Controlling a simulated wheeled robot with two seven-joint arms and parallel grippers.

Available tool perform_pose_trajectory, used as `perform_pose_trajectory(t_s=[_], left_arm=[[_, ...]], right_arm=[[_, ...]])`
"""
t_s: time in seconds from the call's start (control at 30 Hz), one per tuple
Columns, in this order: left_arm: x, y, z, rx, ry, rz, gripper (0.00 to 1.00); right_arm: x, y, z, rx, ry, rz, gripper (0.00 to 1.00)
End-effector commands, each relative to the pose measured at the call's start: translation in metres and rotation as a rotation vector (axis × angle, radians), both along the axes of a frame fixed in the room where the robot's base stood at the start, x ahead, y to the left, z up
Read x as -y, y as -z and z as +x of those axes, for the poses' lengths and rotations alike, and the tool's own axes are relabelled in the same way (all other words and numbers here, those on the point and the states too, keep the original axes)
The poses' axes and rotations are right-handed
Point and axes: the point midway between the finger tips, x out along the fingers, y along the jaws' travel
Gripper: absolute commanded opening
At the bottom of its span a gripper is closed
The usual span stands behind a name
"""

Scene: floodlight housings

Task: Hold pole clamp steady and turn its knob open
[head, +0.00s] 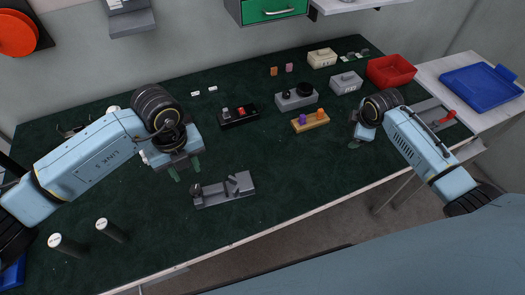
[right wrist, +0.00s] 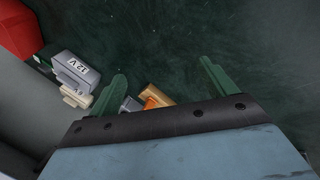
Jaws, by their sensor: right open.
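A grey block with a dark round knob (head: 197,189) at its left end and short upright parts on top lies on the green mat near the front middle. It looks like the pole clamp (head: 225,192), though its details are small. My left gripper (head: 185,170) hangs just behind and left of it, fingers apart and empty, not touching it. My right gripper (head: 356,141) is over the right side of the mat, well away from the clamp. In the right wrist view its green fingers (right wrist: 163,82) are spread with nothing held between them.
Behind the clamp stand a grey block with a black knob (head: 296,97), a black block with buttons (head: 238,116) and an orange block with pegs (head: 311,121). A red bin (head: 391,71) is at the back right. Two dark cylinders (head: 112,231) stand front left. Mat between clamp and right gripper is clear.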

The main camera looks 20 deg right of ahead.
Motion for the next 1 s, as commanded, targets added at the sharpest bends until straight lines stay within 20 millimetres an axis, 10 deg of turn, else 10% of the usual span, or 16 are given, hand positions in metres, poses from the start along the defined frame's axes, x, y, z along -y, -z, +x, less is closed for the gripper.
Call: perform_pose_trajectory(t_s=[0.5, 0.7, 1.0], left_arm=[[0.000, 0.000, 0.000, 0.000, 0.000, 0.000, 0.36], [0.000, 0.000, 0.000, 0.000, 0.000, 0.000, 0.36], [0.000, 0.000, 0.000, 0.000, 0.000, 0.000, 0.36]], right_arm=[[-0.299, -0.044, -0.019, -0.329, -0.405, 0.111, 0.84], [-0.358, -0.074, -0.040, -0.396, -0.529, 0.061, 0.84], [-0.376, -0.072, -0.050, -0.424, -0.570, 0.034, 0.84]])
